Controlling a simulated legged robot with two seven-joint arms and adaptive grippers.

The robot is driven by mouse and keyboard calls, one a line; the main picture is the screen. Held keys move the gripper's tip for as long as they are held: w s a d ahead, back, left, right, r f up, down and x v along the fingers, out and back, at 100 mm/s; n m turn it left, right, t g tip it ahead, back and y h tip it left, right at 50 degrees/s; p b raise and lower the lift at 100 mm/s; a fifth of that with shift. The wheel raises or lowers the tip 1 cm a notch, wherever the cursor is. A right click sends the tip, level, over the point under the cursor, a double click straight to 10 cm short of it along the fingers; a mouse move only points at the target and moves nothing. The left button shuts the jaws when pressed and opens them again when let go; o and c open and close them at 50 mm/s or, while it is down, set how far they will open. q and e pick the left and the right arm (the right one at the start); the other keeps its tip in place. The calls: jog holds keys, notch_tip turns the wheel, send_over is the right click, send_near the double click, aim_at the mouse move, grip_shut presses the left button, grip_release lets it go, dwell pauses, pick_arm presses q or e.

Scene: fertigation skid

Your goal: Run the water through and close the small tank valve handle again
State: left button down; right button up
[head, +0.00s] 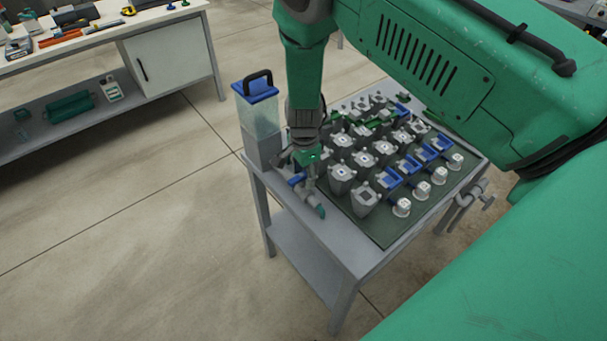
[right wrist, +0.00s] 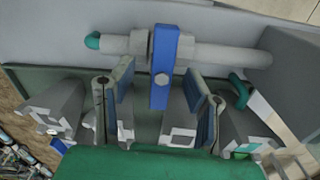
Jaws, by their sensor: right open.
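The small tank (head: 263,122) is a clear box with a blue lid and black handle, at the left corner of the skid table. A grey outlet pipe (head: 311,198) with a teal end runs from its foot toward the front edge. The blue valve handle (right wrist: 165,60) stands crosswise to the pipe in the right wrist view; in the head view it (head: 297,180) is partly hidden. My right gripper (head: 307,162) is open above the valve. In the right wrist view its fingers (right wrist: 160,82) lie either side of the handle's lower end; contact cannot be told. My left gripper is not in view.
Several grey and blue valve units stand in rows on the dark green mat (head: 381,229) right of the pipe. A pipe fitting (head: 462,205) sticks out at the table's right edge. A workbench (head: 100,45) with tools stands at the back left. The floor between is clear.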

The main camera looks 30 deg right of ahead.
notch_tip(320, 180, up, 10)
jog(key=p, duration=0.7)
jog(key=shift+a+f, duration=0.15)
jog(key=shift+f, duration=0.2)
jog(key=shift+s, duration=0.1)
